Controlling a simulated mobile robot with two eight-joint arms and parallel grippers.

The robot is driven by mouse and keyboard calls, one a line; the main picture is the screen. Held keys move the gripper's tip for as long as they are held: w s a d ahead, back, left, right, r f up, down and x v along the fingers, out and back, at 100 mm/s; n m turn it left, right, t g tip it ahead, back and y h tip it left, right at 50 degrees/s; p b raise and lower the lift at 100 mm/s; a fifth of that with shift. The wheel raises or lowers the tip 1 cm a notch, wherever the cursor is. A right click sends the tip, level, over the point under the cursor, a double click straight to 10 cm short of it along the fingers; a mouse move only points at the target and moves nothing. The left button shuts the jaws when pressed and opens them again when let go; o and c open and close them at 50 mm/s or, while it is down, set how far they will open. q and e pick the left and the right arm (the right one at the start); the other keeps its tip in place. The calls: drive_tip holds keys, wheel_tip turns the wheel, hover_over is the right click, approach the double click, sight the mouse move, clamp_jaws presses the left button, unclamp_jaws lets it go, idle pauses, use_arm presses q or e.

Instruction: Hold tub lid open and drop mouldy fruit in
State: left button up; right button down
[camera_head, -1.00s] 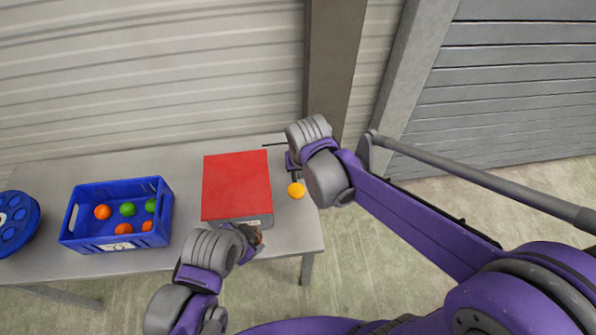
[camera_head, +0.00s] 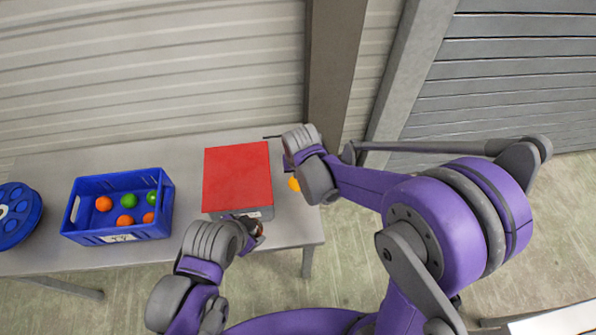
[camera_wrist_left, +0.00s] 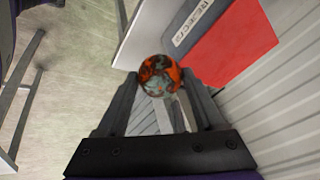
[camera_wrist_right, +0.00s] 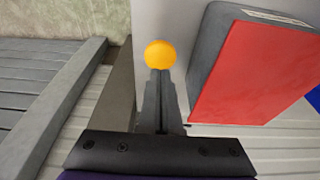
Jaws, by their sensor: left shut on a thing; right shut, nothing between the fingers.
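The tub is a grey box (camera_head: 258,213) with a flat red lid (camera_head: 236,176), lying shut, near the table's right end. A label reading REJECTS (camera_wrist_left: 193,22) is on its front in the left wrist view. My left gripper (camera_wrist_left: 158,88) is shut on a mouldy fruit (camera_wrist_left: 159,74), orange with grey-green patches, held just off the tub's front right corner. It also shows in the head view (camera_head: 258,229). My right gripper (camera_wrist_right: 159,76) is shut and empty, right of the tub. An orange ball-like fruit (camera_wrist_right: 160,54) is just beyond its tips, and also shows in the head view (camera_head: 294,184).
A blue crate (camera_head: 76,210) with several orange and green fruits stands left of the tub on the grey table (camera_head: 190,150). A blue round thing with holes (camera_head: 16,215) is at the far left. A post (camera_head: 334,75) and ribbed wall stand behind.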

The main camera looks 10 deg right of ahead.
drive_tip(key=shift+f, duration=0.1)
drive_tip(key=shift+x, duration=1.15)
drive_tip(key=shift+f, duration=0.1)
drive_tip(key=shift+x, duration=1.15)
drive_tip(key=shift+w, duration=0.1)
drive_tip(key=shift+f, duration=0.3)
drive_tip(key=shift+s+x, duration=0.2)
drive_tip(key=shift+x, duration=0.65)
drive_tip(key=shift+s+x, duration=0.2)
drive_tip(key=shift+x, duration=0.65)
drive_tip(key=shift+f, duration=0.1)
